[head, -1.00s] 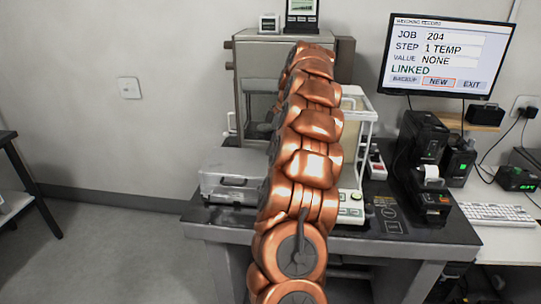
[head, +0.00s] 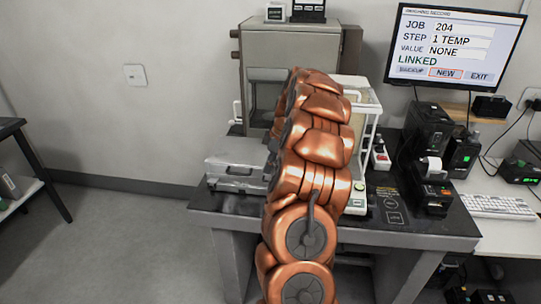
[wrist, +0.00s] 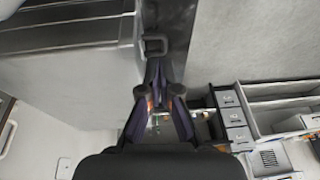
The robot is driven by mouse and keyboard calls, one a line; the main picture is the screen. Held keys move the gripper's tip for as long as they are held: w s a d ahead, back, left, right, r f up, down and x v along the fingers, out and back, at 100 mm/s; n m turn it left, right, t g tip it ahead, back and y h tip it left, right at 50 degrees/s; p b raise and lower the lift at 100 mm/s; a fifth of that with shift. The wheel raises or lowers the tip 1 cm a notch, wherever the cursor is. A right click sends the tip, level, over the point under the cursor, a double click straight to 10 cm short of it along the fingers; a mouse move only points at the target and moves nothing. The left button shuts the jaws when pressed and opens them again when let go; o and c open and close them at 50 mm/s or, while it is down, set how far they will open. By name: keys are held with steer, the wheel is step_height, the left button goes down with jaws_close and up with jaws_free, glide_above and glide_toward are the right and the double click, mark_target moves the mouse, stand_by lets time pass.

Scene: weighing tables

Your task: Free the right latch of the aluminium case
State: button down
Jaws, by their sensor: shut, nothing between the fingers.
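The aluminium case (head: 222,178) lies at the left end of the dark table in the head view, with a dark handle on its front. My copper arm covers its right end, so the right latch cannot be seen there. In the wrist view a pale grey surface (wrist: 75,75), which seems to be the case, fills the upper left. A small dark square loop (wrist: 156,38) at its edge looks like the latch; I cannot tell whether it is fastened. My gripper (wrist: 156,68) is shut and empty, its tips just below the loop. Contact cannot be judged. The arm hides the gripper in the head view.
A large grey cabinet (head: 262,60) stands behind the case. A white-framed balance (head: 362,88) is right of my arm, near black devices (head: 428,128) and a monitor (head: 456,45). The dark table (head: 455,229) ends at its front edge. Floor at left is open.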

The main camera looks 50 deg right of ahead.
steer(key=shift+s+a+f+p, duration=0.1)
steer(key=shift+a+f+p, duration=0.05)
steer(key=shift+f, duration=0.45)
steer(key=shift+a+f+p, duration=0.1)
steer(key=shift+f+p, duration=0.05)
steer(key=shift+f, duration=0.4)
steer(key=shift+f+b, duration=0.1)
steer(key=shift+b, duration=0.2)
steer(key=shift+s+f, duration=0.1)
steer(key=shift+s, duration=0.05)
steer(key=shift+a+b, duration=0.15)
steer(key=shift+b, duration=0.3)
steer(key=shift+s+a+t+h+b, duration=0.1)
steer(key=shift+t+h+b, duration=0.3)
steer(key=shift+b, duration=0.25)
